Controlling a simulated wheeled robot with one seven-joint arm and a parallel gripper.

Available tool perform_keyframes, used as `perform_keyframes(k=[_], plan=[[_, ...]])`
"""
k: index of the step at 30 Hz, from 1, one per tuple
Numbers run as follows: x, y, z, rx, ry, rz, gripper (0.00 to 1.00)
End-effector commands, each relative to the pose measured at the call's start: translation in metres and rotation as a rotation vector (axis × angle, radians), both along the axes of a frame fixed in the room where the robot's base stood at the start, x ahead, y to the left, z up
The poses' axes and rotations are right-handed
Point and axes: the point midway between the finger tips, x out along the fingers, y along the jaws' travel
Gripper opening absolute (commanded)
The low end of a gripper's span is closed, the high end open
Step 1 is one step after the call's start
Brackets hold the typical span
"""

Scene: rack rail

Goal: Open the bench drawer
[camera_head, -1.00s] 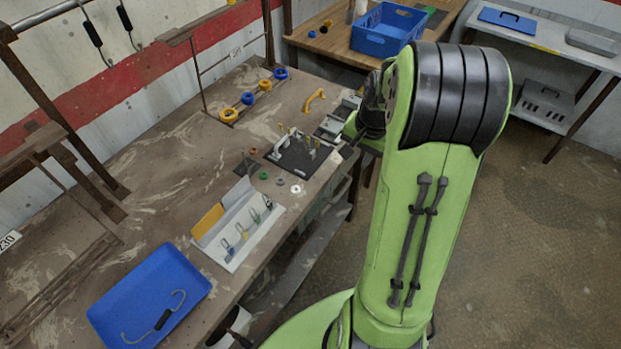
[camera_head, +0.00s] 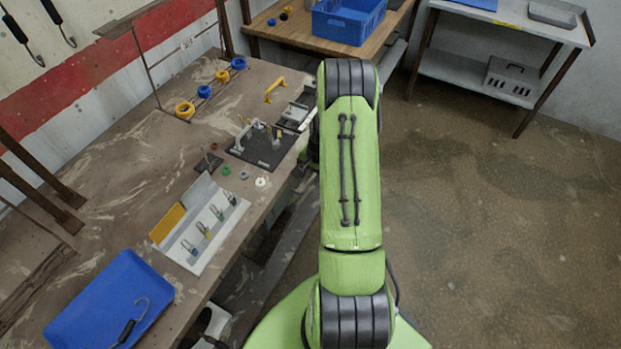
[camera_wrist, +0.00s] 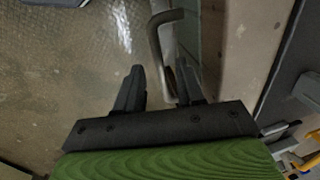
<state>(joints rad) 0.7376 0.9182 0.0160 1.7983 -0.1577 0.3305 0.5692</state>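In the wrist view my gripper (camera_wrist: 160,70) is open, with its two dark fingers apart. A grey bent bar handle (camera_wrist: 154,38) runs down into the space between the fingers, closer to the right finger. Whether it touches that finger I cannot tell. The handle stands off a grey-green front (camera_wrist: 212,40) under the bench, which looks like the bench drawer. How far the drawer is open I cannot tell.
The bench (camera_head: 110,190) holds a blue tray (camera_head: 75,310), a white tool rack (camera_head: 200,225), a black fixture board (camera_head: 262,152) and a yellow handle (camera_head: 274,88). The bench edge (camera_wrist: 240,50) runs close right of my gripper. Open floor (camera_head: 480,210) lies to the right.

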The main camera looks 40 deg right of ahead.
Motion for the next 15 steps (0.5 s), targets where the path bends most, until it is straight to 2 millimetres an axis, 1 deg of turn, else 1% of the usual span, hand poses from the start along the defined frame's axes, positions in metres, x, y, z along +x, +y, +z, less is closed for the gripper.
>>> perform_keyframes(k=[1, 3, 11, 12, 14, 15], plan=[[0.0013, 0.0005, -0.0079, 0.001, 0.001, 0.000, 0.38], [0.0023, 0.0008, -0.0138, 0.000, 0.000, 0.000, 0.38], [0.0031, 0.0009, -0.0162, -0.001, 0.000, 0.000, 0.38], [0.0030, 0.0007, -0.0161, -0.001, 0.000, 0.000, 0.36], [0.0030, 0.0008, -0.0160, -0.001, 0.000, 0.000, 0.27], [0.0030, 0.0008, -0.0160, -0.001, 0.000, 0.000, 0.21]])
